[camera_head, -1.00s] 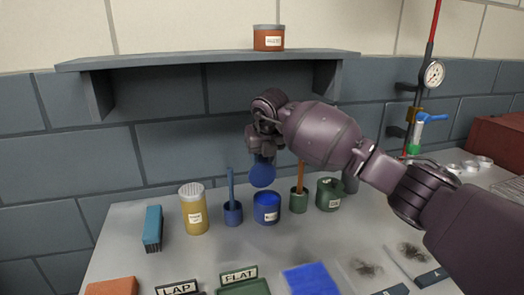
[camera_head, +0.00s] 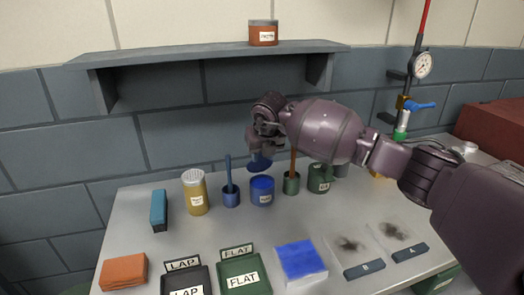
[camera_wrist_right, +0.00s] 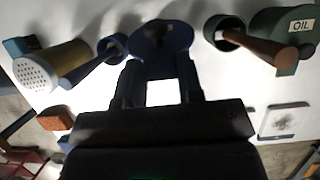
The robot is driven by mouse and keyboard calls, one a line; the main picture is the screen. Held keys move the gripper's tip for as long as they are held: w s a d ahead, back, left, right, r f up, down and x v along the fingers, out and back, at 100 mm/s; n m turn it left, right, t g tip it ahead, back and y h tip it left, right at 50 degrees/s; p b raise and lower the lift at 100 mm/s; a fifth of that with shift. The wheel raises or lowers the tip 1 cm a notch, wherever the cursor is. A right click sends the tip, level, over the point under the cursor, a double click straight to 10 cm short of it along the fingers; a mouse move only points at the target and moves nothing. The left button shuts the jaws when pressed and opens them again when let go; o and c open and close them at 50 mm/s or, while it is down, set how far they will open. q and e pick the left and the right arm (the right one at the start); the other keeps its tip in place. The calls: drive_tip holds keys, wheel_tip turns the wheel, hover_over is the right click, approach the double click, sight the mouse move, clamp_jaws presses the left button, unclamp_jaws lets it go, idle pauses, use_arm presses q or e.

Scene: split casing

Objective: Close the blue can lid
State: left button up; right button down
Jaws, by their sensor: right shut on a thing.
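The blue can (camera_head: 262,191) stands upright on the grey bench, among several other containers, with a white label on its front. My right gripper (camera_head: 262,147) is above it, shut on the blue lid (camera_head: 259,163). The lid looks tilted and is held over the can; a small gap seems to show between them in the head view. In the right wrist view the lid (camera_wrist_right: 161,36) is a dark blue disc beyond the fingers and hides most of the can. The grip point is hard to see there. My left gripper is not in view.
A blue cup (camera_head: 231,197) with a blue stick and a yellow shaker (camera_head: 196,196) stand left of the can. A green cup (camera_head: 291,185) with an orange handle and a green OIL can (camera_head: 320,180) stand right. A shelf (camera_head: 205,53) hangs above.

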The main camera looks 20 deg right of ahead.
drive_tip(key=shift+s+f, duration=0.15)
drive_tip(key=shift+f, duration=0.1)
drive_tip(key=c, duration=0.8)
unclamp_jaws()
drive_tip(key=shift+r, duration=0.15)
drive_tip(key=shift+o, duration=0.2)
drive_tip(key=p+v, duration=0.1)
drive_tip(key=v, duration=0.9)
drive_tip(key=shift+r, duration=0.35)
